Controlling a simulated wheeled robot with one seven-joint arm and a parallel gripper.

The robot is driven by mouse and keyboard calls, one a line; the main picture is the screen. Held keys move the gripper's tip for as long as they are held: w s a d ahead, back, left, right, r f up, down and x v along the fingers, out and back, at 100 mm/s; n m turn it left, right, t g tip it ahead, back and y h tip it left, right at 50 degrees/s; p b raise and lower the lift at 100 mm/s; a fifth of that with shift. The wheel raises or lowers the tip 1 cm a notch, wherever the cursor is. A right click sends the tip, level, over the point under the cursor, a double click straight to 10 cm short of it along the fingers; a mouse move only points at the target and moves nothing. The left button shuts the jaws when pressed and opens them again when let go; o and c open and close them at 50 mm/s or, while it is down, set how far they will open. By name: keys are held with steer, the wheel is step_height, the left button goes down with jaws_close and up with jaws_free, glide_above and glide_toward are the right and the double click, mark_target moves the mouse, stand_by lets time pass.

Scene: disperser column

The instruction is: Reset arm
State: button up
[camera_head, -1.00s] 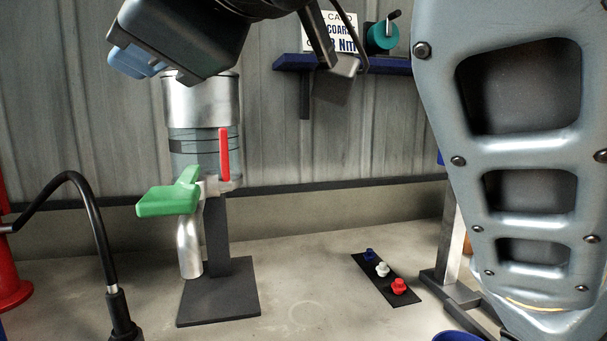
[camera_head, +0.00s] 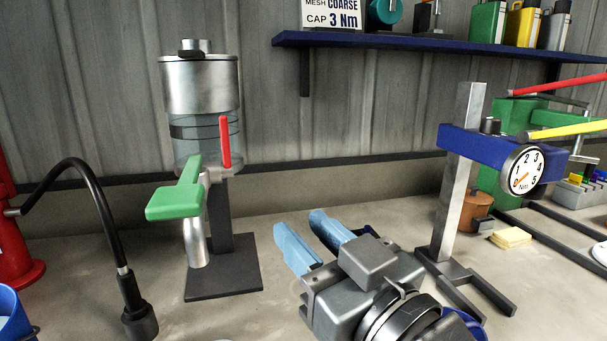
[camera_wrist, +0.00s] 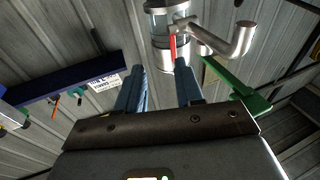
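My gripper (camera_head: 312,243) shows at the lower middle of the head view, low over the floor or bench surface in front of the disperser column. Its two blue fingers stand apart with nothing between them. In the wrist view my gripper (camera_wrist: 160,88) is also open and empty. The disperser column (camera_head: 201,85) stands upright at left, with a metal top, a clear section, a red lever (camera_head: 225,141) and a green handle (camera_head: 177,200). In the wrist view the disperser column (camera_wrist: 168,22) shows beyond the fingers, apart from them.
A blue stand with a dial gauge (camera_head: 524,170) is right of my gripper. A black hose (camera_head: 98,215) and a red object (camera_head: 15,245) are at left. A blue shelf (camera_head: 400,52) runs along the back wall, with a sign (camera_head: 331,14) and several containers. A yellow block (camera_head: 510,237) lies at right.

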steer(key=s+d+f+m+h+p, duration=0.3)
steer(key=s+d+f+m+h, duration=0.45)
steer(key=s+d+f, duration=0.6)
steer(key=s+d+f+h, duration=0.1)
steer(key=s+d+f, duration=0.1)
steer(key=s, duration=0.8)
steer(key=s+d+f+g+h+p, duration=0.1)
steer(key=s+d, duration=0.4)
steer(key=s, duration=0.5)
steer(key=shift+s+d+f+h, duration=0.2)
steer(key=shift+f+h, duration=0.2)
steer(key=shift+h, duration=0.15)
